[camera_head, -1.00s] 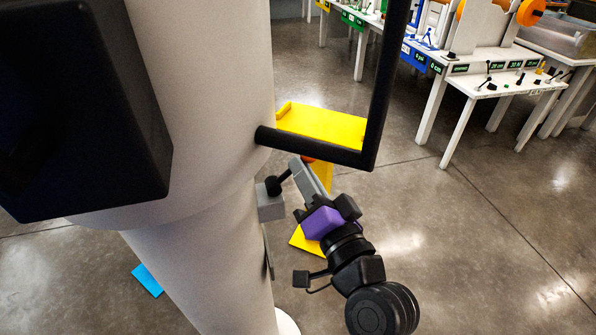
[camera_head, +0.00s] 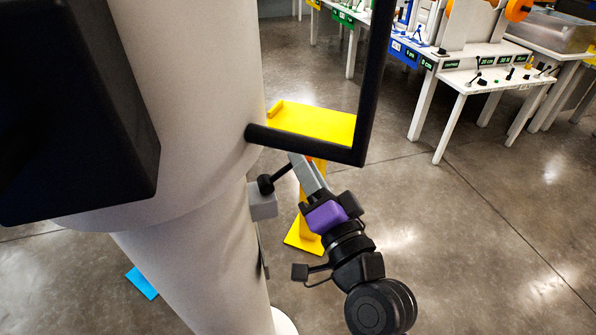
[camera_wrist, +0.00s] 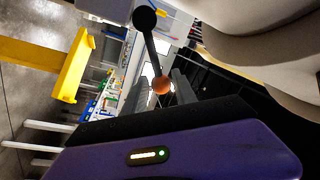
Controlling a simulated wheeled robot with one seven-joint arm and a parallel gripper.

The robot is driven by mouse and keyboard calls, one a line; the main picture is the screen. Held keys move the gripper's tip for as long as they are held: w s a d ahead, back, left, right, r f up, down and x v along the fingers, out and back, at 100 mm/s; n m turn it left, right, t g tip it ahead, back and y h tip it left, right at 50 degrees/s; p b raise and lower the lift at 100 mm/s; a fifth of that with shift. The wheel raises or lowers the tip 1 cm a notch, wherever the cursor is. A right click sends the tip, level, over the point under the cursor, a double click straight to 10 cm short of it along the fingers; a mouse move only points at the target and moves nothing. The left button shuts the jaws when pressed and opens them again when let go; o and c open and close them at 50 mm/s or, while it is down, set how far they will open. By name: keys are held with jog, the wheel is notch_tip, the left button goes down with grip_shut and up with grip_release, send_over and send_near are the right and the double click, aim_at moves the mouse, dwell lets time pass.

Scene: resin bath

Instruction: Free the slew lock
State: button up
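The slew lock shows as a black lever (camera_head: 279,173) with a round black joint on a grey block (camera_head: 262,201) on the side of the white column. In the wrist view the black lever (camera_wrist: 152,50) ends in an orange knob (camera_wrist: 160,85). My gripper (camera_head: 304,166), with a purple body, reaches up toward the lever's end. In the wrist view my gripper (camera_wrist: 160,88) has its grey fingers apart, one on each side of the orange knob. Gaps show beside the knob. Whether the knob is fully between the tips is unclear. In the head view the fingers mostly hide the knob.
A yellow tray (camera_head: 315,124) and a black bar frame (camera_head: 310,147) are just above my gripper. The white column (camera_head: 195,245) stands close on the left. White tables (camera_head: 470,85) with small parts stand at the back right. The floor between is clear.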

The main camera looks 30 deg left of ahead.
jog(key=b+v, duration=0.1)
jog(key=v, duration=0.6)
jog(key=shift+s+d+f+b, duration=0.2)
jog(key=shift+s+d+b, duration=0.05)
jog(key=shift+s+b, duration=0.1)
dwell(0.4)
